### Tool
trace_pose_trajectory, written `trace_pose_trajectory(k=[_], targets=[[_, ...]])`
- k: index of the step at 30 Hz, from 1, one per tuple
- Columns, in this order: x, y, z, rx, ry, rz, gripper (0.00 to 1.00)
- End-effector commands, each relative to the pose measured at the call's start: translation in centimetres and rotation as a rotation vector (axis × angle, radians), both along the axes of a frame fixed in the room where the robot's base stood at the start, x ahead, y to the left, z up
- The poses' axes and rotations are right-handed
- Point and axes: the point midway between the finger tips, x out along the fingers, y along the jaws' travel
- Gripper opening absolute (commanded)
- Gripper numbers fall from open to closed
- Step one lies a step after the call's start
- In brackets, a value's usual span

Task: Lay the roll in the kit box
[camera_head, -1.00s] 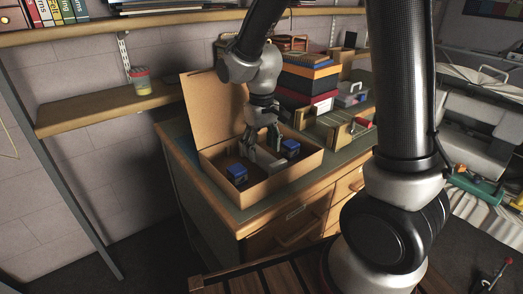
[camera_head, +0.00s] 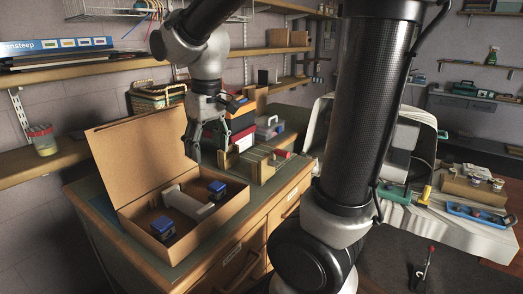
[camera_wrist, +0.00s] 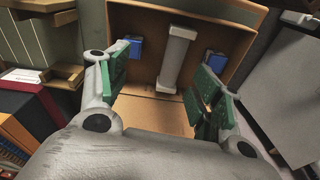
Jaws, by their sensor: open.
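The kit box (camera_head: 245,207) is an open cardboard box with its lid raised, standing on the green-topped cabinet. A pale grey-white roll (camera_head: 188,203) lies in it, between two blue-topped items (camera_head: 162,229) (camera_head: 217,189). My gripper (camera_head: 208,158) is above the box and apart from the roll. In the wrist view the roll (camera_wrist: 172,65) lies beyond the spread green fingers of my gripper (camera_wrist: 161,92), with nothing between them. The box (camera_wrist: 150,112) and both blue items (camera_wrist: 133,49) (camera_wrist: 215,61) also show there.
Stacked coloured boxes (camera_head: 241,119) and a wooden rack (camera_head: 256,163) stand right of the kit box on the cabinet. A wall shelf (camera_head: 75,150) holds a jar (camera_head: 42,140) at left. A table with trays (camera_head: 475,214) is at far right.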

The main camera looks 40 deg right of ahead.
Motion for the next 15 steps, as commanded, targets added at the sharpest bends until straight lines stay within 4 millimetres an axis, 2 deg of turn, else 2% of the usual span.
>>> trace_pose_trajectory(k=[1, 3, 6, 9, 12, 15], targets=[[-2.0, -1.9, 1.1, 0.011, -0.043, -0.037, 0.65], [-4.8, -4.1, 2.0, 0.019, -0.095, -0.082, 0.65], [-8.6, -6.5, 2.5, 0.026, -0.161, -0.14, 0.65], [-11.6, -8.0, 2.4, 0.028, -0.216, -0.184, 0.65], [-13.4, -8.8, 2.2, 0.028, -0.25, -0.214, 0.65], [-14.2, -9.1, 2.0, 0.027, -0.265, -0.225, 0.65]])
